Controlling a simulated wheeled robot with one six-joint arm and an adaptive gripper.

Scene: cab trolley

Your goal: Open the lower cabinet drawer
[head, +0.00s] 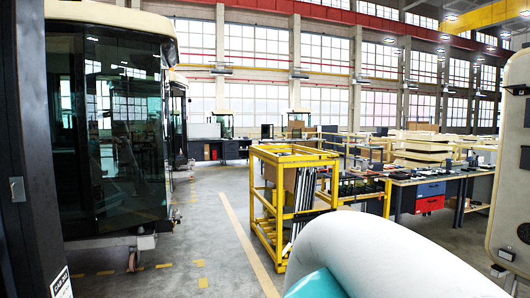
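A small cabinet hangs under the workbench (455,178) on the right. Its upper drawer (431,189) is blue and its lower drawer (430,204) is red. Both look closed, though they are small and distant here. My own white and teal arm link fills the bottom right foreground, well in front of the cabinet. My gripper is not in view, so its state and its distance from the drawer do not show.
A yellow frame trolley (292,155) holding panels stands mid-floor, left of the workbench. A large glazed cab (115,130) stands on wheels at left. A pale panel (512,165) is close at the right edge. Grey floor (215,225) between cab and trolley is clear.

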